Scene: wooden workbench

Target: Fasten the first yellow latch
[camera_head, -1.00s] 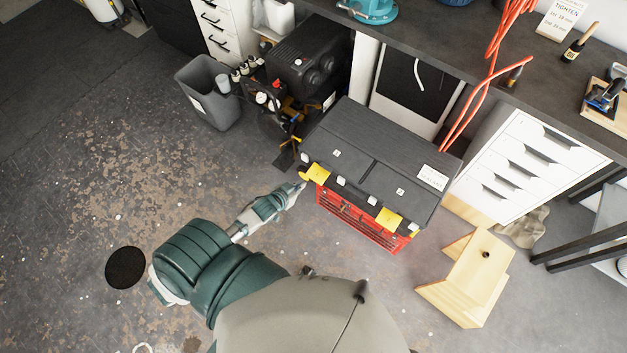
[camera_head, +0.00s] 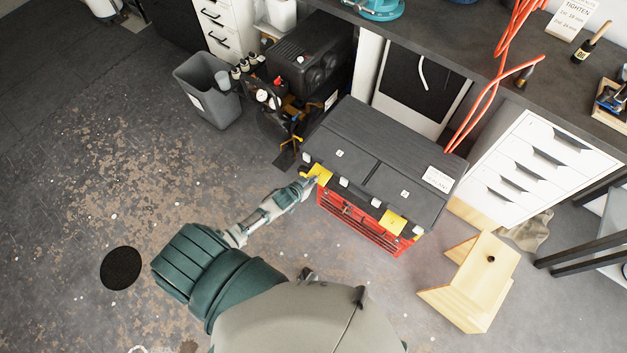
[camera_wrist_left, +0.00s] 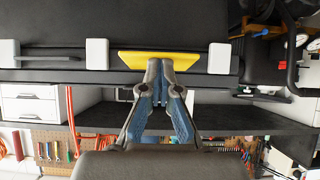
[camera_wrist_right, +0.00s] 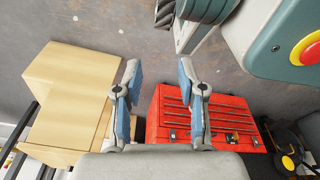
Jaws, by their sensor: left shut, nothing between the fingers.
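A red toolbox (camera_head: 350,226) with a black lid (camera_head: 385,160) stands on the floor in the head view. Two yellow latches sit along its front edge: the left one (camera_head: 319,174) and the right one (camera_head: 394,222). My left gripper (camera_head: 311,183) is at the left latch. In the left wrist view my left gripper (camera_wrist_left: 160,68) is shut and empty, its tips at the lower edge of the yellow latch (camera_wrist_left: 158,64); whether they touch is unclear. In the right wrist view my right gripper (camera_wrist_right: 160,85) is open and empty, with the red toolbox (camera_wrist_right: 205,118) beyond it.
A wooden step stool (camera_head: 475,280) stands right of the toolbox. A grey bin (camera_head: 208,92) and a black compressor (camera_head: 310,60) are at the back left. White drawers (camera_head: 535,165) stand at the right under the workbench.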

